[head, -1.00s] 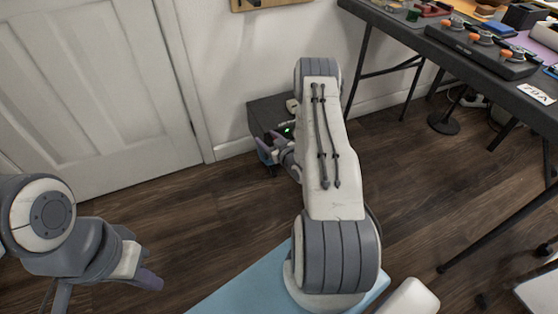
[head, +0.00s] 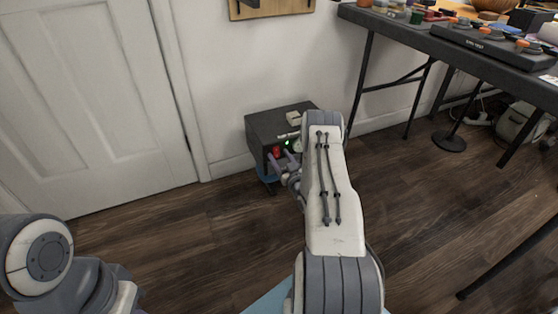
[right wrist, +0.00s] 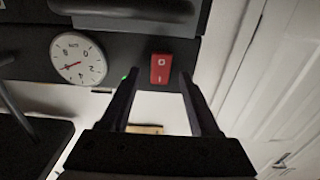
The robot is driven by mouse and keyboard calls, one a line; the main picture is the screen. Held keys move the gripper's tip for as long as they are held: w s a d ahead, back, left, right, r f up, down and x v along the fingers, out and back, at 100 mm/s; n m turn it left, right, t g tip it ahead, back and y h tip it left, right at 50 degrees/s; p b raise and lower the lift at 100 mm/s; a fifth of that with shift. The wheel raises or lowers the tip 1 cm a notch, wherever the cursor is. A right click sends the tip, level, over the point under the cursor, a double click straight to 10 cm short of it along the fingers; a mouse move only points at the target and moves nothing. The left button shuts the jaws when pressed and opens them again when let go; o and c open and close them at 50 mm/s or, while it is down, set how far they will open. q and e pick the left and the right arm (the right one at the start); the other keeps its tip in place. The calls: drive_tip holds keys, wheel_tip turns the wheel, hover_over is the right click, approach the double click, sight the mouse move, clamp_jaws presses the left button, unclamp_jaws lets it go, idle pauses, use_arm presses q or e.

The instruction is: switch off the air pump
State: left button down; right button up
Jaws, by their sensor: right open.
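The air pump (head: 268,125) is a dark box on the floor against the wall, partly hidden by my right arm. Its front has a red rocker switch (head: 276,152), a lit green lamp (head: 288,143) and a gauge. In the right wrist view the red switch (right wrist: 161,69) is marked O and I, right of the white gauge (right wrist: 78,57). My right gripper (head: 281,160) is open and empty in front of the switch. In the right wrist view its fingertips (right wrist: 158,76) lie either side of the switch; contact is unclear.
A black table (head: 450,45) with tools and parts stands at the right. A white door (head: 90,100) is on the left. A small pale item (head: 293,118) lies on the pump's top. The wooden floor (head: 430,190) is clear between pump and table.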

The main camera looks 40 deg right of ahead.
drive_tip(key=shift+w, duration=0.4)
